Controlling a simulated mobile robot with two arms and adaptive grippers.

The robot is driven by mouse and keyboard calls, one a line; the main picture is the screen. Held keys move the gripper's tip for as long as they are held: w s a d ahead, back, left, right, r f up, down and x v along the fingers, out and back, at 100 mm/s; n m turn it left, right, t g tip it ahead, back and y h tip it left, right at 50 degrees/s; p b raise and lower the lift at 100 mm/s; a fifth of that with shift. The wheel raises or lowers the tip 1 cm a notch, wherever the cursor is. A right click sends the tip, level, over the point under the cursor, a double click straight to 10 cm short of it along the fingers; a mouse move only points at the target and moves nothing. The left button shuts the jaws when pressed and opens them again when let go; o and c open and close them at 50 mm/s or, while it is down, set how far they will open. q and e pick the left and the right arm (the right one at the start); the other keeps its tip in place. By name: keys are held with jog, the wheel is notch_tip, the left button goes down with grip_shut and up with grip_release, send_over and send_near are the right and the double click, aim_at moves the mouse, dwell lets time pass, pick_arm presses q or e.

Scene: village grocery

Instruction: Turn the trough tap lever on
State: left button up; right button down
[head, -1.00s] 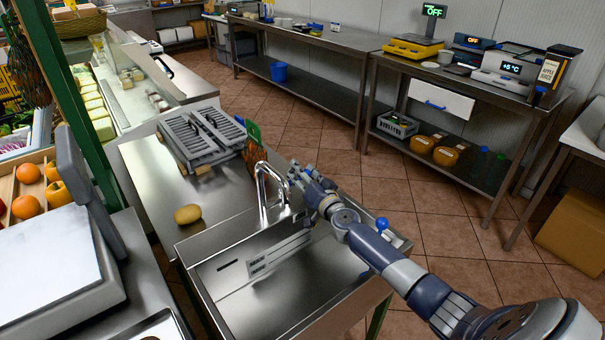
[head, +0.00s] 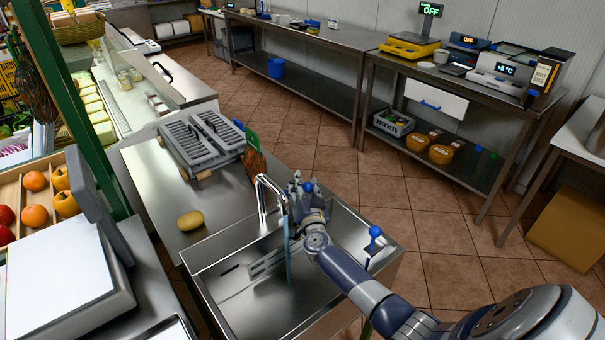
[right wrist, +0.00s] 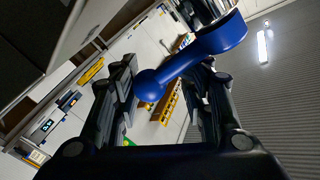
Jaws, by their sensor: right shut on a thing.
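The chrome tap (head: 262,197) stands at the back of the steel trough (head: 385,262), its spout curving over the basin. A thin bluish stream of water (head: 288,258) falls from the spout. The lever joins a chrome body at the top. My left gripper is not in view.
A blue-knobbed upright handle (head: 375,233) stands on the trough's right side. A potato (head: 190,220) and a grey slatted device (head: 203,140) are on the counter left of the tap. A scale (head: 65,275) is at the lower left. Tiled floor is open beyond.

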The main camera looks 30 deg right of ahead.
jog(key=shift+s+a+m+g+h+p, duration=0.2)
jog(key=shift+s+m+g+h+p, duration=0.15)
jog(key=shift+m+g+h+p, duration=0.35)
jog(key=shift+s+a+m+g+h+p, duration=0.25)
jog(key=shift+m+h, duration=0.25)
jog(key=shift+h, duration=0.4)
jog(key=shift+s+d+f, duration=0.1)
jog(key=c, duration=0.9)
grip_release()
jog(key=shift+o, duration=0.2)
jog(key=shift+s+a, duration=0.25)
jog(key=v, duration=1.1)
jog(key=shift+a, duration=0.2)
